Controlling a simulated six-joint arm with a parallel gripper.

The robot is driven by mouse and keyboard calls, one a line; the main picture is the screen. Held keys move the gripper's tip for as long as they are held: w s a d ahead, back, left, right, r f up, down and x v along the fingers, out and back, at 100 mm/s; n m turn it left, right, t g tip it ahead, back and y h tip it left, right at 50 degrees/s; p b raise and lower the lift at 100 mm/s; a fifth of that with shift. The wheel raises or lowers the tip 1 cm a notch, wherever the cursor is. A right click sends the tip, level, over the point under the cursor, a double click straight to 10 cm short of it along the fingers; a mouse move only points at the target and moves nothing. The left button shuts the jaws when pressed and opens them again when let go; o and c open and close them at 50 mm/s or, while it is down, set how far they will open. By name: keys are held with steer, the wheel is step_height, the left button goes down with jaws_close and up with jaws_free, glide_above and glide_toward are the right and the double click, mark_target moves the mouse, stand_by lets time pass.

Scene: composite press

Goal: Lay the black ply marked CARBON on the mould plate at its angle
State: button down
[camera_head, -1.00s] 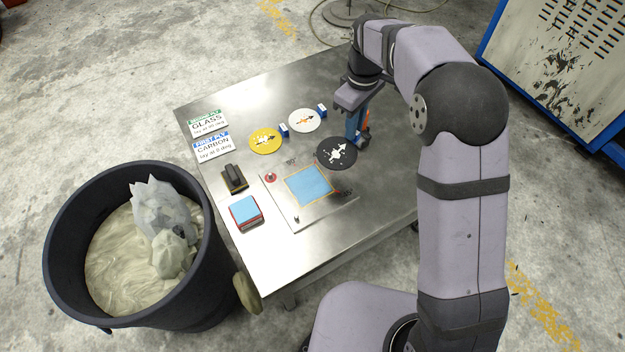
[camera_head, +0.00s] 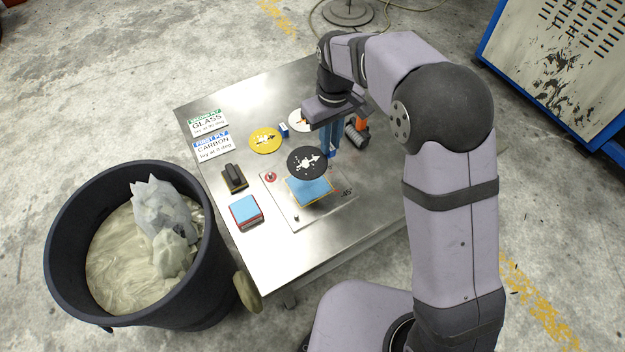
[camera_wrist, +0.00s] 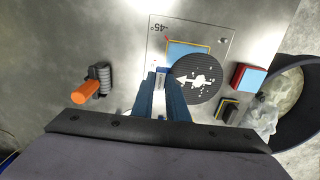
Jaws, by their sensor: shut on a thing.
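The black round ply (camera_head: 307,162) has a white arrow and print on it; it also shows in the wrist view (camera_wrist: 208,92). My gripper (camera_head: 331,150) is shut on the ply's tab at its right edge, and its blue fingers show in the wrist view (camera_wrist: 161,90). The ply is held over the far part of the mould plate (camera_head: 318,216), covering part of the blue square (camera_head: 310,192) with its orange border. The ply looks raised above the plate, though the gap is hard to judge. A "45°" mark shows on the plate. The first-ply card (camera_head: 212,146) reads CARBON, lay at 0 deg.
A yellow ply (camera_head: 265,141) and a white ply (camera_head: 299,120) lie at the back. A GLASS card (camera_head: 206,123), a black block (camera_head: 234,178) and a blue-topped block (camera_head: 245,211) lie left. A bin (camera_head: 62,262) stands left of the table.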

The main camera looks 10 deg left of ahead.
steer(key=shift+f+p, duration=0.6)
steer(key=shift+f, duration=4.4)
steer(key=shift+f, duration=0.2)
steer(key=c, duration=1.7)
jaws_free()
steer(key=shift+c, duration=0.2)
step_height(320, 180, up, 12)
steer(key=shift+r+b, duration=0.2)
steer(key=shift+b, duration=0.55)
